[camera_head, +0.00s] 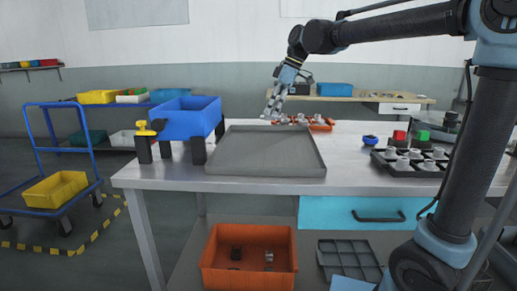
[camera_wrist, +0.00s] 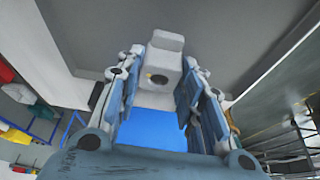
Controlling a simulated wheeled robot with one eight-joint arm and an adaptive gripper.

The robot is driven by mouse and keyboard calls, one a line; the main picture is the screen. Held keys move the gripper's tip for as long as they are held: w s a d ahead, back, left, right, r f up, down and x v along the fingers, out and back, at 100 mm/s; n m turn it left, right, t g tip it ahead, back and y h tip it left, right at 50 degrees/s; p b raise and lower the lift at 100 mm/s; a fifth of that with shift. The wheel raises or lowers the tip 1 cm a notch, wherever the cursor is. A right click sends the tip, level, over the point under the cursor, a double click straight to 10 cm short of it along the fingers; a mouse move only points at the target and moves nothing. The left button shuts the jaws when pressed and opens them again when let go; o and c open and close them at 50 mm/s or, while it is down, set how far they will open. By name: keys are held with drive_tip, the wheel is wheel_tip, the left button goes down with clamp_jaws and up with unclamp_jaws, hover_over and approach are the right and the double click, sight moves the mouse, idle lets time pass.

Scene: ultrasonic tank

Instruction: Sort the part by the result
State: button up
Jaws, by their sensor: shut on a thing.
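My gripper (camera_head: 274,113) is above the far edge of the table, behind the flat grey tray (camera_head: 262,171). In the wrist view the fingers are shut on a pale grey part (camera_wrist: 165,58) with a round dark hole. The part points away from the palm; in the head view it is too small to tell from the fingers. An orange tray (camera_head: 322,127) with several metal parts is just right of the gripper. A black rack (camera_head: 428,172) with several pale metal parts is at the right, with a red block (camera_head: 399,135) and a green block (camera_head: 423,135) behind them.
A blue tank (camera_head: 188,122) on dark legs stands at the table's left, beside a yellow-topped fixture (camera_head: 146,130). A small blue item (camera_head: 370,140) lies left of the rack. An orange bin (camera_head: 222,270) with parts and a grey divided tray (camera_head: 348,256) are below the table.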

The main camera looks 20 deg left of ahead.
drive_tip(key=shift+f, duration=1.25)
drive_tip(key=o, duration=1.4)
drive_tip(key=shift+c, duration=0.2)
drive_tip(key=shift+d+r, duration=0.1)
drive_tip(key=shift+r, duration=0.05)
drive_tip(key=v, duration=1.1)
drive_tip(key=shift+r, duration=0.3)
drive_tip(key=shift+d, duration=0.1)
